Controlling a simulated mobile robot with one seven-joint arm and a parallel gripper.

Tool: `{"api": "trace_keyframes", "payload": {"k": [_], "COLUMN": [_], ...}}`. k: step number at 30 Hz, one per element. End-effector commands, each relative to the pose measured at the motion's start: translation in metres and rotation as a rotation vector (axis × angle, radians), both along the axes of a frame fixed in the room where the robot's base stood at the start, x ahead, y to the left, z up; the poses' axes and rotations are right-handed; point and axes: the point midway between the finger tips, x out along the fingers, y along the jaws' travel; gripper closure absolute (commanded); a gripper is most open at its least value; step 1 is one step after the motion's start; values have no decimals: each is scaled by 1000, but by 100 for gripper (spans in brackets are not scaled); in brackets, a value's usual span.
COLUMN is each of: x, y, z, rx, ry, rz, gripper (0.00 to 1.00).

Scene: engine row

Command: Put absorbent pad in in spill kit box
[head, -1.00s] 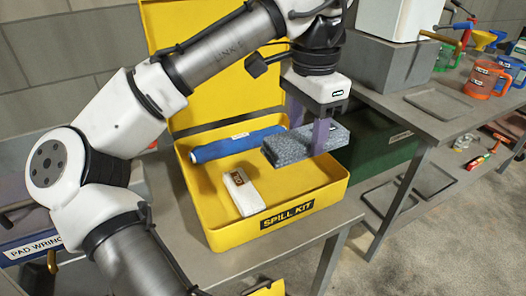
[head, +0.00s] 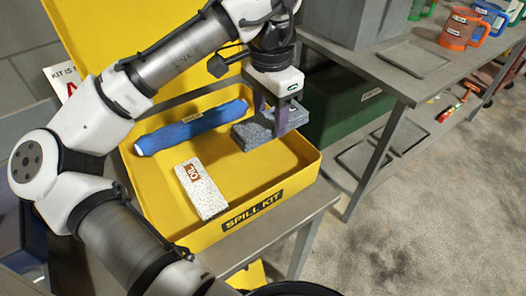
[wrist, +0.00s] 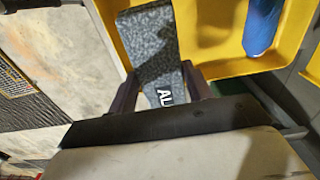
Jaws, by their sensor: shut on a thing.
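The absorbent pad (head: 258,134) is a grey speckled block. My gripper (head: 281,118) is shut on it and holds it over the right part of the spill kit box. In the wrist view the pad (wrist: 150,45) sits between the two fingers (wrist: 163,92), with white letters "AL" partly showing. The yellow spill kit box (head: 263,193) stands open on a grey bench, its lid raised behind, with a "SPILL KIT" label on the front. Whether the pad touches the box floor cannot be told.
Inside the box lie a blue roll (head: 192,128) at the back and a white block marked "OIL" (head: 202,190) at the front left. A green container (head: 345,104) stands behind to the right. A grey bench (head: 430,75) with mugs is at the right.

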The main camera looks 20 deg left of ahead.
Motion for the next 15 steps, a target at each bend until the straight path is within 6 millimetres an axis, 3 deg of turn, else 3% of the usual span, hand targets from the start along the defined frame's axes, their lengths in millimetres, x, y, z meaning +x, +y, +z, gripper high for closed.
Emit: {"api": "trace_keyframes", "payload": {"k": [6,15], "x": [-1,0], "y": [1,1], "z": [-53,-79], "rx": [2,1], "ry": [2,1], "rz": [2,2], "gripper": [72,72]}}
